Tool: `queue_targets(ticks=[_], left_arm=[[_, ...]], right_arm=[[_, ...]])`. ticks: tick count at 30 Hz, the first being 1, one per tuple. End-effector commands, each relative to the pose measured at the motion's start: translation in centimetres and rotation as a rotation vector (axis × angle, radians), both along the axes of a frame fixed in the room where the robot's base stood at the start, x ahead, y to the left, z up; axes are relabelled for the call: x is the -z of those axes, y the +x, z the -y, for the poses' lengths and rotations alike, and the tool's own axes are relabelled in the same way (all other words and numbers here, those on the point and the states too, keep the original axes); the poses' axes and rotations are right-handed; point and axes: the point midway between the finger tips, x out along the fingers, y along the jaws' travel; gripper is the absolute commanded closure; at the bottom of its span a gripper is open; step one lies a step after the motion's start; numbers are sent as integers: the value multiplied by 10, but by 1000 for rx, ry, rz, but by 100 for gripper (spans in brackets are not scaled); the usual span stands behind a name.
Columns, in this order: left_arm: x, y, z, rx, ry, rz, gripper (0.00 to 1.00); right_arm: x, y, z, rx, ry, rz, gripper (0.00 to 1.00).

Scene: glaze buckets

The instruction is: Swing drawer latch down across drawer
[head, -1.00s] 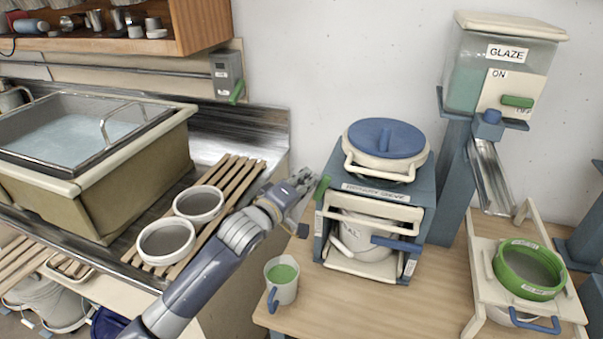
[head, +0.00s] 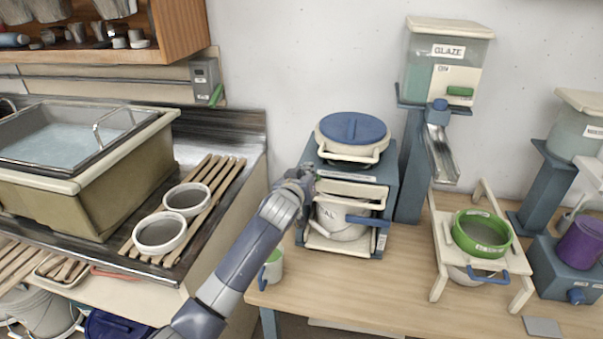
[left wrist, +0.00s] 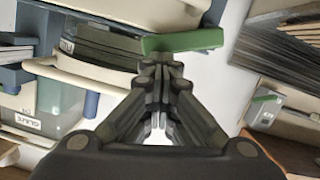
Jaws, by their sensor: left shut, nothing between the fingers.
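The blue-grey sieve machine (head: 386,178) stands on the wooden table, with a cream-fronted drawer (head: 352,190) and a pale bucket (head: 340,222) below it. The latch is a green bar at the machine's left front side. In the head view my left gripper (head: 304,178) mostly hides it. In the left wrist view the green latch (left wrist: 184,41) lies just beyond the fingertips. My left gripper (left wrist: 160,64) is shut and empty, its tips at or very close to the latch; I cannot tell if they touch. My right gripper is not in view.
A cup with green contents (head: 272,268) stands below my left forearm. A blue lid (head: 352,128) tops the machine. A green sieve (head: 480,234) sits on a cream stand to the right. The sink (head: 90,165) and slatted rack with two bowls are at left.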

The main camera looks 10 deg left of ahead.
Motion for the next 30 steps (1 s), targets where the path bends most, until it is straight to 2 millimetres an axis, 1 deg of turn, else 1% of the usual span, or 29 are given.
queue_targets(ticks=[1,5,12,20,23,25,30], left_arm=[[1,1,0,-4,28,1,100],[3,1,2,-4,87,5,100],[6,1,5,-6,159,7,100],[4,1,3,-7,158,9,100],[-2,2,2,-7,158,10,100],[-10,4,0,-8,158,11,100],[-36,8,-5,-6,158,16,100]], right_arm=[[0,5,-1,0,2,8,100],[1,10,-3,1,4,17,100],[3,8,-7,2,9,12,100],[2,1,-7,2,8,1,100],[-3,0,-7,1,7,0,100],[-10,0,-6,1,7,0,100],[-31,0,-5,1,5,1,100]])
